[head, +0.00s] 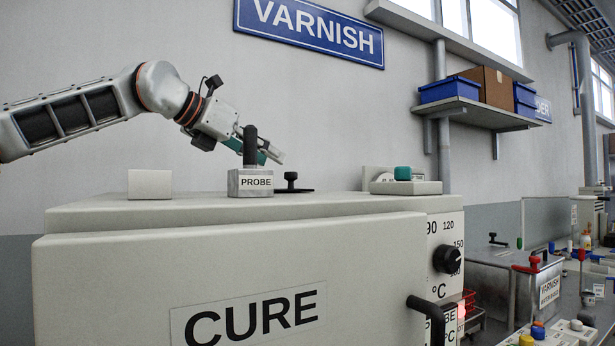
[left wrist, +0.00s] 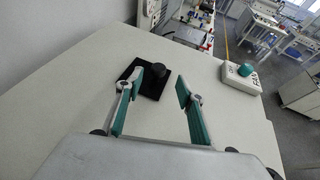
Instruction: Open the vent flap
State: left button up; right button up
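The vent flap (head: 291,187) is a small black plate with a round black knob, lying flat on top of the grey CURE oven (head: 120,250). It also shows in the left wrist view (left wrist: 150,90), with the knob (left wrist: 158,69) standing up near its middle. My left gripper (head: 275,156) is over the oven top, behind the PROBE block in the head view. In the left wrist view the gripper (left wrist: 170,82) is open and empty. Its left fingertip overlaps the flap beside the knob and its right fingertip is off the plate's right side; contact cannot be told. My right gripper is not in view.
The PROBE block (head: 250,183) with an upright black grip stands on the oven top, left of the flap. A shelf (head: 480,114) hangs on the wall.

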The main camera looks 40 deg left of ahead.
pick_arm(q)
jog(key=shift+w+f, duration=0.25)
jog(key=shift+w, duration=0.2)
jog(key=shift+b+x, duration=0.35)
jog(key=shift+x, duration=0.85)
jog(key=x, duration=0.3)
jog(key=shift+w+f+b, duration=0.15)
jog(key=shift+f+b, duration=0.05)
jog(key=shift+b, duration=0.1)
jog(key=shift+w, duration=0.3)
grip_shut()
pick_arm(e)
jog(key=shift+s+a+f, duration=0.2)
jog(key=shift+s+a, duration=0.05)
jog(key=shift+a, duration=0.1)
